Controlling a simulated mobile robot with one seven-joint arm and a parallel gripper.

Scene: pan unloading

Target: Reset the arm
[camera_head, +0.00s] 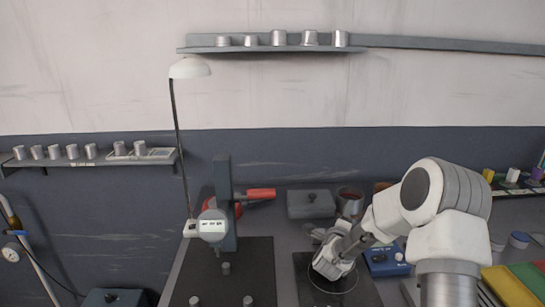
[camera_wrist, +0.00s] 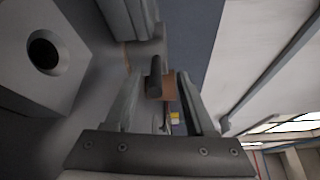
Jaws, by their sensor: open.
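My arm reaches in from the right in the head view and bends down to the bench. My gripper (camera_head: 333,262) is low over a dark square plate (camera_head: 312,292) with a thin ring on it. In the wrist view my gripper (camera_wrist: 159,74) shows two fingers spread apart with a clear gap between them. Nothing is held. A dark rounded piece and a brown patch show beyond the gap, seemingly in the background.
A stand with a red-handled part (camera_head: 261,194) rises left of my gripper. A dark mat (camera_head: 222,280) with small metal pieces lies left. Shelves with metal cups hang behind.

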